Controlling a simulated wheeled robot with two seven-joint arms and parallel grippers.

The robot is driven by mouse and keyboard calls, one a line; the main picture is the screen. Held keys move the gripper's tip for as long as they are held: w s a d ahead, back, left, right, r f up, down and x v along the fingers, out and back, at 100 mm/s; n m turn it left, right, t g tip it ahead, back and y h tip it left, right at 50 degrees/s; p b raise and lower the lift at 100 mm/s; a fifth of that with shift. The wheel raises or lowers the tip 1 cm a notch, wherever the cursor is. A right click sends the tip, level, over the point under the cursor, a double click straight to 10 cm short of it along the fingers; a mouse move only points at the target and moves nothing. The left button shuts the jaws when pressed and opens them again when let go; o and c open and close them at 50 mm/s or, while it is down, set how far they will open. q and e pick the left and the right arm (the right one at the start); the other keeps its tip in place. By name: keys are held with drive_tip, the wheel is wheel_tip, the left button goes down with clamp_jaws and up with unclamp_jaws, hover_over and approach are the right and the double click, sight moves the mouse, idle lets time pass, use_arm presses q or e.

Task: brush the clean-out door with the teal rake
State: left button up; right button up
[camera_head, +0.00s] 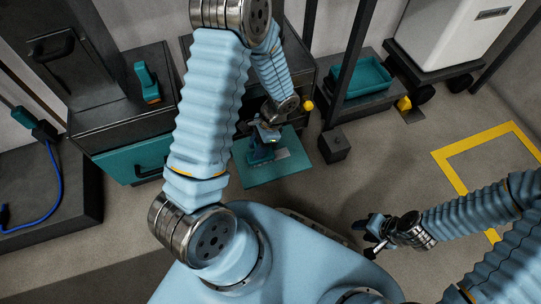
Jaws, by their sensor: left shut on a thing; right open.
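My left gripper (267,138) is low at the centre, partly hidden by its own wrist. It is shut on a teal tool (261,154), which seems to be the teal rake, just above or on a teal mat (262,178). I cannot tell whether the tool touches the mat. My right gripper (371,237) is open and empty over bare floor at right. The clean-out door cannot be picked out for sure. A teal panel (130,163) is on the front of the dark cabinet at left, and a dark panel with a handle (52,47) is at upper left.
A teal tool with an orange base (147,83) stands on the cabinet top (115,112). A dark block (334,146) stands beside the mat. A teal bin (363,79) sits behind a dark post (352,62).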

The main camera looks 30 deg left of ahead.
use_arm(q)
drive_tip(key=shift+w+d, duration=1.5)
drive_tip(key=shift+w, duration=0.2)
drive_tip(key=shift+w, duration=0.1)
drive_tip(key=shift+w+d, duration=1.45)
drive_tip(key=shift+w, duration=0.15)
drive_tip(key=shift+w, duration=0.1)
drive_tip(key=shift+w+d, duration=0.85)
drive_tip(key=shift+w, duration=0.1)
